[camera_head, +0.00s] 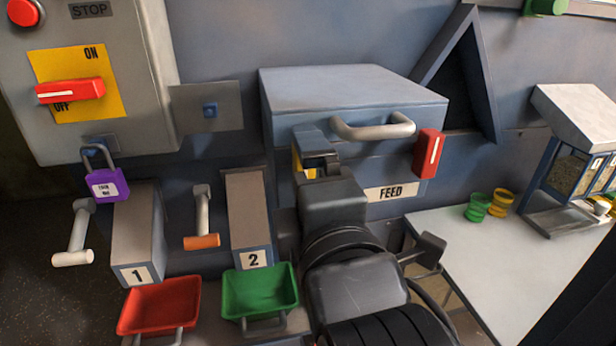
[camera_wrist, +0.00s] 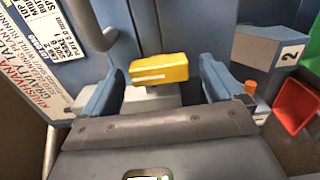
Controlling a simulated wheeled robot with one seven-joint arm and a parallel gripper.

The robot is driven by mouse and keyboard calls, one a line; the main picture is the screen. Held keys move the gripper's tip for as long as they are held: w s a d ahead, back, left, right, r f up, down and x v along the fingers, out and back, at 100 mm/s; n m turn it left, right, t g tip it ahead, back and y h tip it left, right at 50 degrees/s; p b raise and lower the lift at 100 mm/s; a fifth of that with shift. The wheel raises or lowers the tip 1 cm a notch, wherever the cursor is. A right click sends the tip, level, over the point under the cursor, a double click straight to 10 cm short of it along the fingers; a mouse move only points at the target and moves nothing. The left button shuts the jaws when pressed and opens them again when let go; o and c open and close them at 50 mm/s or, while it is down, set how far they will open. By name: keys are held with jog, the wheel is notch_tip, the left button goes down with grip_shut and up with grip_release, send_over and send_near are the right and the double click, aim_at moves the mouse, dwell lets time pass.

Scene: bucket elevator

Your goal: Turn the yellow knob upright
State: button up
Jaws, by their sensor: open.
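The yellow knob (camera_wrist: 158,68) is a block with a white line along it. In the wrist view its long side lies nearly level, tilted slightly. My gripper (camera_wrist: 164,78) is open, with one finger to the left of the knob and one to the right. Gaps show on both sides, and I cannot tell how deep the knob sits between the fingers. In the head view my gripper (camera_head: 316,152) is at the left front of the feed box and hides most of the knob (camera_head: 298,162); only a yellow sliver shows.
The blue-grey feed box (camera_head: 350,88) has a grey handle (camera_head: 372,130) and a red knob (camera_head: 428,153) right of my gripper. A switch box with a red switch (camera_head: 70,90), a purple padlock (camera_head: 106,185), and red (camera_head: 160,303) and green (camera_head: 260,290) buckets stand left.

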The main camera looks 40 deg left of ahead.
jog(key=b+v, duration=0.1)
jog(key=v, duration=0.6)
jog(key=shift+s+d, duration=0.25)
dwell(0.4)
